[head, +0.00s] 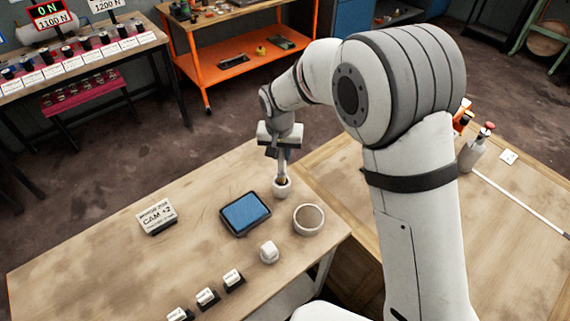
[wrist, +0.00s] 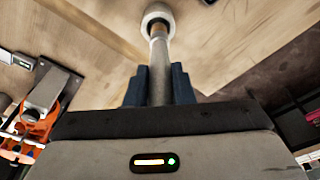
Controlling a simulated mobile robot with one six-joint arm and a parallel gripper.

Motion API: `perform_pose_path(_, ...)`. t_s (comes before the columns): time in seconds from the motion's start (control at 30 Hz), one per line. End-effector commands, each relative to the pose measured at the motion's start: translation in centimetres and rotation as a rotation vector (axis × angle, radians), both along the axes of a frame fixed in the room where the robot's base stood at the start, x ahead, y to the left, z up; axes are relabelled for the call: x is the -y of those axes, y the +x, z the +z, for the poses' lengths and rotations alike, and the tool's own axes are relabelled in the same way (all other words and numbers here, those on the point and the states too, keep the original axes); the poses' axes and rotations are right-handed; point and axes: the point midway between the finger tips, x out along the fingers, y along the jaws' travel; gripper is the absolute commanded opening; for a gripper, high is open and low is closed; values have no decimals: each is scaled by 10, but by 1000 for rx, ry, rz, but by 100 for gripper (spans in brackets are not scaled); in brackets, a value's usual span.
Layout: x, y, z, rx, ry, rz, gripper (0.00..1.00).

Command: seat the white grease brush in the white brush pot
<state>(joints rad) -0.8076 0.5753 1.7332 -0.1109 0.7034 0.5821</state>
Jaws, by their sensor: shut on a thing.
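My gripper (head: 279,151) points down over the far right part of the wooden bench and is shut on the white grease brush. The brush's pale handle (wrist: 158,78) stands between the two dark blue fingers in the wrist view. The brush (head: 281,168) hangs about upright, its brown bristle end lowest. The white brush pot (head: 282,191) stands on the bench directly under it and shows in the wrist view (wrist: 148,10). The brown end is at the pot's mouth. The pot's wall hides the tip, and I cannot tell how deep it reaches.
A round white bowl (head: 309,230) stands just right of and nearer than the pot. A dark tray with a blue pad (head: 245,214) lies to the left. A white block (head: 269,253), a CAM +2 card (head: 157,216) and small label stands (head: 207,297) are nearer or farther left.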

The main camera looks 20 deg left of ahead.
Motion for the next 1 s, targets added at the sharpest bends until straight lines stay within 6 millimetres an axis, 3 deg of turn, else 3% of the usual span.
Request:
perform_pose_path(0.1,1,-1,-21,-5,-5,2,0)
perform_pose_path(0.23,0,-1,-33,-1,-3,1,0)
perform_pose_path(0.67,0,-1,-41,0,-1,2,0)
perform_pose_path(0.7,0,-1,-42,-1,-2,2,23)
perform_pose_path(1.0,0,-1,-41,-1,-1,2,44)
